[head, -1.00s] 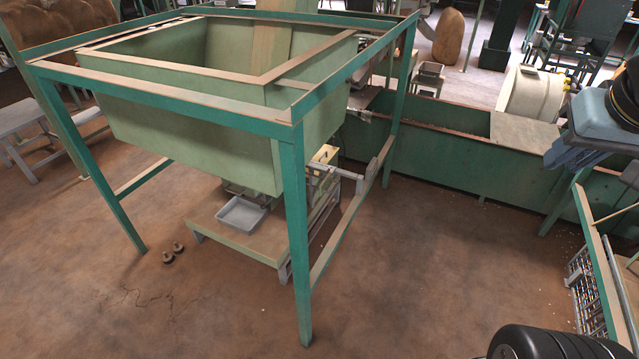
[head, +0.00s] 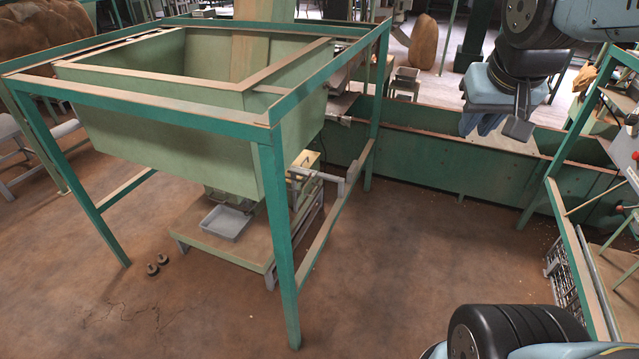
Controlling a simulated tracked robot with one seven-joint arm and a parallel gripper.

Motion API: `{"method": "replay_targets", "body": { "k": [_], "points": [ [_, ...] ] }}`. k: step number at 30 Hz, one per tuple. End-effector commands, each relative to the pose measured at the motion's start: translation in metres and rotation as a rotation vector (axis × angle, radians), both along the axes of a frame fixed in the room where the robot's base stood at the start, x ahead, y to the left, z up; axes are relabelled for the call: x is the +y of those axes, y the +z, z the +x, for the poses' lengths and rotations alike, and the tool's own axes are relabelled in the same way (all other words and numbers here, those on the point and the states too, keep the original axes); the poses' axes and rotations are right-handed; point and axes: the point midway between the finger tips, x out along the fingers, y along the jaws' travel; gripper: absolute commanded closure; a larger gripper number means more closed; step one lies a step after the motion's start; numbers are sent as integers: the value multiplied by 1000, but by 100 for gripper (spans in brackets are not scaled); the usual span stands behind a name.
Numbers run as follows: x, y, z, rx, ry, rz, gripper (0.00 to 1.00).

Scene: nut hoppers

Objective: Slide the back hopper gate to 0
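The green hopper (head: 165,125) hangs in a teal frame (head: 275,200) on the left. Below its right side, a grey bar with an upright end plate (head: 341,188) sticks out to the right; it looks like the gate's handle. The gate plate itself is hidden under the hopper, and I see no scale or number. My gripper (head: 497,122) hangs at the upper right, well to the right of the handle and apart from it. Its finger opening is not clear, and I see nothing held in it.
A low stand (head: 250,240) under the hopper carries a grey tray (head: 226,222). A long green trough (head: 430,160) runs behind. A wire-sided teal frame (head: 570,245) stands at the right. Small round pieces (head: 157,265) lie on the floor. The floor right of the hopper is open.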

Motion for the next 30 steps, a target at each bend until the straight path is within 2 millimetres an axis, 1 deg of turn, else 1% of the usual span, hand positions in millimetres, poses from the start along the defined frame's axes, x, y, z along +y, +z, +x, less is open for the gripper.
{"method": "replay_targets", "body": {
  "k": [1, 3, 8, 9, 14, 18, 23, 24, 29, 30],
  "points": [
    [-2, -2, 18, 2, -10, -12, 79],
    [-3, -3, 42, -10, -22, -26, 79],
    [-3, -11, 97, -34, -35, -48, 79],
    [-3, -14, 111, -41, -37, -51, 79],
    [0, -31, 165, -66, -37, -53, 79],
    [5, -51, 211, -88, -30, -40, 79],
    [12, -81, 261, -109, -15, -11, 79],
    [14, -90, 273, -115, -12, 0, 79],
    [25, -127, 319, -133, 4, 52, 79],
    [28, -137, 329, -137, 9, 68, 79]
  ]
}}
